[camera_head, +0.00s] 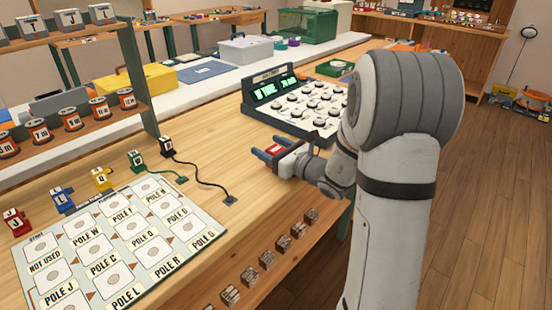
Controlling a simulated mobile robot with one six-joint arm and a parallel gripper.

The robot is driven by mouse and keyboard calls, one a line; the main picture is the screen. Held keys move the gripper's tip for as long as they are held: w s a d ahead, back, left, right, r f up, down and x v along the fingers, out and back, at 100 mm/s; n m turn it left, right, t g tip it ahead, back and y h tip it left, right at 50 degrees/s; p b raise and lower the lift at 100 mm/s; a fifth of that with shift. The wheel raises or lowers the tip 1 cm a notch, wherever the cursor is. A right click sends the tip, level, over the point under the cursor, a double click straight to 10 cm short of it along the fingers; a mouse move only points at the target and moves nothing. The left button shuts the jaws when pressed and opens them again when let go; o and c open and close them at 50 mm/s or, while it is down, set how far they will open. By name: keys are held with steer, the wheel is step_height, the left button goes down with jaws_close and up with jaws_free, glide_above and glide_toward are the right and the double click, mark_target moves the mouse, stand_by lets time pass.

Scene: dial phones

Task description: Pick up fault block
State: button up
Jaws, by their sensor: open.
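No block in view reads clearly as the fault block. A row of small blocks stands on the wooden bench behind the board: a red block (17,222), a blue block (63,201), a yellow block (101,180), a green block (136,161) and a black block (166,146). The red one shows a J. The green and black ones have dark cords. My gripper (267,153) is open and empty above the bench, right of the black block and in front of the dial console. The arm hides part of the bench's right end.
A board with labelled pole spots (120,240) covers the bench's left front. The dial console (295,103) stands behind my gripper. Several patterned brown blocks (267,260) line the bench's front side. A shelf with spools (85,118) is at left. Bare wood lies around the cords.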

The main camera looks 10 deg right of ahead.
steer(key=shift+c, duration=0.5)
steer(key=c, duration=1)
